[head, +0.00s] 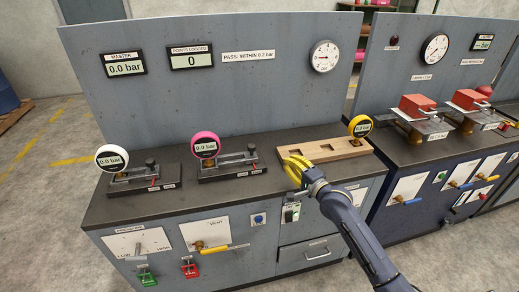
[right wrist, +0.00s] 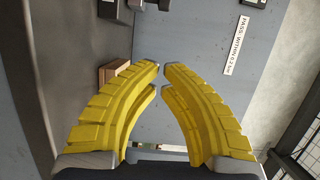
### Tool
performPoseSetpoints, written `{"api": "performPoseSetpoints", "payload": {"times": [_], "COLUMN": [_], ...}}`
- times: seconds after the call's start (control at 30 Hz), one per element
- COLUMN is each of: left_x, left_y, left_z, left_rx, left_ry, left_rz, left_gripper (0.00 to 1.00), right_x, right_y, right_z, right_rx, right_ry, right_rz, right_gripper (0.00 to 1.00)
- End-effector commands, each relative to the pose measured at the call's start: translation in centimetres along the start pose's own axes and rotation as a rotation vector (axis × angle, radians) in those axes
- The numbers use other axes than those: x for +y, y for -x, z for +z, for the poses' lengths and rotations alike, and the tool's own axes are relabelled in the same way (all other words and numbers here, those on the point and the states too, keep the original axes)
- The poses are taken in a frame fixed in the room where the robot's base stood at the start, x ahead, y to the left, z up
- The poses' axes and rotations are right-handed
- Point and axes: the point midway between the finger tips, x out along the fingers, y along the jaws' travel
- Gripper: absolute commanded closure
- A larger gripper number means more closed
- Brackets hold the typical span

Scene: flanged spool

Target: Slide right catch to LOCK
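Two clamp stands sit on the bench. The left stand (head: 130,179) carries a white gauge (head: 111,157); the right stand (head: 228,168) carries a magenta gauge (head: 205,145). Each has a small red part at its front right, beside white labels too small to read; I cannot tell for sure that these are the catches. My right gripper (head: 288,163) is right of the right stand, apart from it, above the front of the wooden block. In the right wrist view its yellow fingers (right wrist: 161,70) curve together, tips almost meeting, with nothing between them. My left gripper is not in view.
A wooden block (head: 338,151) with recesses lies right of the right stand, a yellow gauge (head: 360,126) at its far end. A grey back panel (head: 250,80) rises behind. Bare bench top lies between the stands.

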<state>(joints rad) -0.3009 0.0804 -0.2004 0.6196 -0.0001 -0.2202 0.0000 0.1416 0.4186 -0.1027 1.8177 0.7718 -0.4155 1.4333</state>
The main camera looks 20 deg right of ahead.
Motion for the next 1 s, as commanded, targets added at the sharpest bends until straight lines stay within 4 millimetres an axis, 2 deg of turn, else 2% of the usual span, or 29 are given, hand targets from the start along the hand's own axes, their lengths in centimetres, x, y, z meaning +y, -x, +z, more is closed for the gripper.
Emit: {"api": "performPoseSetpoints", "payload": {"times": [0.4,0.57,0.77,1.0], "left_x": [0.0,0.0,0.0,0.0], "left_y": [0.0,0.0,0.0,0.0], "left_z": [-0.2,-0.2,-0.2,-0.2], "left_rx": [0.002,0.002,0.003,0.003], "left_ry": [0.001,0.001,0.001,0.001], "left_rz": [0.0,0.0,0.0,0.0], "left_gripper": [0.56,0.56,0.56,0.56], "right_x": [-0.1,-0.1,-0.2,-0.2], "right_y": [0.0,-0.7,-3.4,-7.7], "right_z": [0.4,0.4,0.4,0.4], "right_rx": [-0.008,-0.008,-0.008,-0.007], "right_ry": [-0.012,-0.012,-0.012,-0.011], "right_rz": [0.0,-0.001,-0.002,-0.002], "right_gripper": [1.0,1.0,1.0,1.0]}}
